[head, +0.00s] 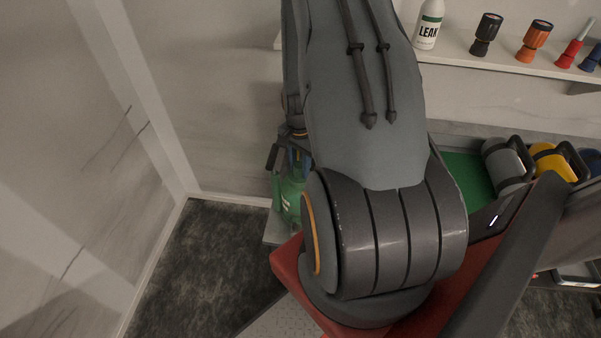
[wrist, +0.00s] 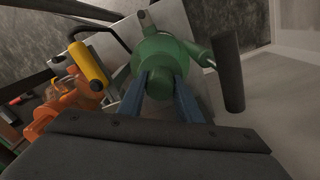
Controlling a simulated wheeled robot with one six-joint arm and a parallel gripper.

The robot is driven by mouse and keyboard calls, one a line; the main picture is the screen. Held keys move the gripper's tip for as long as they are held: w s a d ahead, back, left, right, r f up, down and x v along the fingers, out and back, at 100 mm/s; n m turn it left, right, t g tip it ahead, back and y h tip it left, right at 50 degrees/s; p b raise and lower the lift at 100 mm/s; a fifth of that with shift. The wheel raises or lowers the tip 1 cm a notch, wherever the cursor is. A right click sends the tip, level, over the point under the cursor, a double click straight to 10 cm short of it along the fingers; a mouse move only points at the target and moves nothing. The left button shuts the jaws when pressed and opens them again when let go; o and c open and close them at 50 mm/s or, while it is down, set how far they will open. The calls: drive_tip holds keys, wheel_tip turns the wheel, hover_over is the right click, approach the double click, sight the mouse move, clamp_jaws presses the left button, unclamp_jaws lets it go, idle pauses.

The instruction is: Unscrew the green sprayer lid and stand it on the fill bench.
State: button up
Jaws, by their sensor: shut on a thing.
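The green sprayer (head: 288,197) stands at the left end of a low grey surface in the head view, partly hidden behind my arm. In the wrist view the sprayer's rounded green top (wrist: 165,48) is seen from close above. My gripper (wrist: 160,84) has its two blue fingers on either side of the green lid (wrist: 157,88) and is shut on it. The lid sits at the sprayer's top; whether its thread is loose cannot be told. In the head view, my fingers show only narrowly above the sprayer.
A bench with a green surface (head: 466,176) holds grey (head: 503,165) and yellow (head: 550,162) containers. A shelf (head: 462,55) holds a bottle and torches.

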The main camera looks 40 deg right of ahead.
drive_tip(key=n+p, duration=0.1)
drive_tip(key=n, duration=0.5)
drive_tip(key=shift+r, duration=0.1)
drive_tip(key=shift+o, duration=0.2)
drive_tip(key=n+p, duration=0.1)
drive_tip(key=n, duration=0.5)
drive_tip(key=o, duration=1.2)
drive_tip(key=m, duration=0.5)
drive_tip(key=shift+b, duration=0.35)
drive_tip(key=m+b, duration=0.1)
drive_tip(key=m, duration=0.4)
drive_tip(key=m+b, duration=0.1)
drive_tip(key=m, duration=0.9)
drive_tip(key=shift+m+b, duration=0.4)
